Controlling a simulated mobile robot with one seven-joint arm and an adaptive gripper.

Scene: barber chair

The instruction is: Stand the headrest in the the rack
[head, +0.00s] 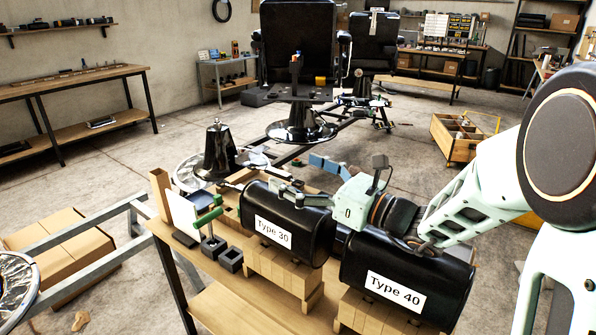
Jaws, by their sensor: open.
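Two black padded rolls that look like headrests lie side by side on the wooden bench. One is labelled Type 30 (306,246) and the other, nearer and to the right, Type 40 (428,268). Each rests on a slatted wooden support (262,268); I cannot tell whether these supports are the rack. My gripper (300,175) reaches in from the right, over the back upper edge of the Type 30 roll. Its fingers are spread apart, with nothing seen between them. I cannot tell whether a finger touches the roll. My arm hides the area behind the Type 40 roll.
Small dark square sockets (231,259) and a green-handled tool (208,212) sit left of the rolls. A wooden post (160,194) stands at the bench's left corner. A barber chair (298,50) stands behind, a wooden crate (458,138) at right. Floor at left is partly open.

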